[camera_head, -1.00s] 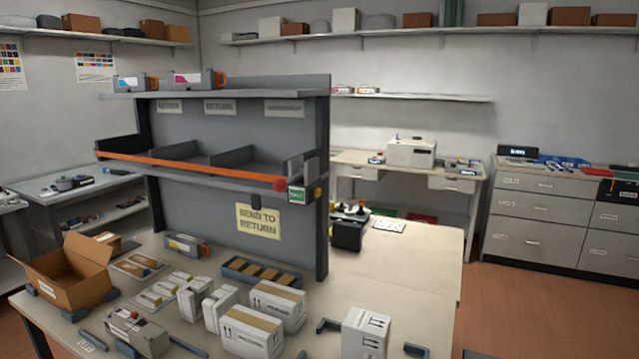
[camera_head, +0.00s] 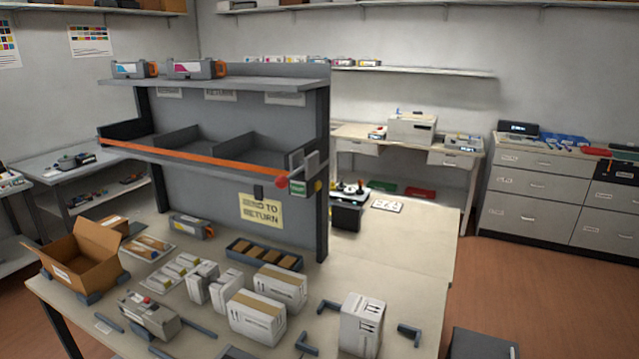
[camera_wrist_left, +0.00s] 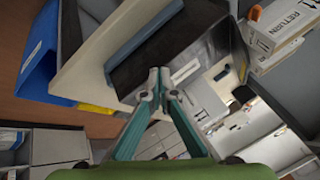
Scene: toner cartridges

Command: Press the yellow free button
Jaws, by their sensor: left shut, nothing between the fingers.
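A small yellow button (camera_head: 318,186) sits at the right end of the shelf unit's orange front rail in the head view. Beside it are a small green display (camera_head: 298,187) and a red round button (camera_head: 281,182). Neither arm shows in the head view. My left gripper (camera_wrist_left: 155,82) shows in the left wrist view, with its teal fingers shut together and empty. The yellow button cannot be made out in the wrist view, so I cannot tell their distance apart. My right gripper is not in view.
The grey shelf unit (camera_head: 226,190) stands on a worktable (camera_head: 410,240) holding white boxes (camera_head: 256,318), an open cardboard box (camera_head: 75,262) and a dark tray (camera_head: 240,250). The table's right part is mostly clear. A blue bin (camera_wrist_left: 40,55) and a RETURN-labelled box (camera_wrist_left: 290,25) show in the wrist view.

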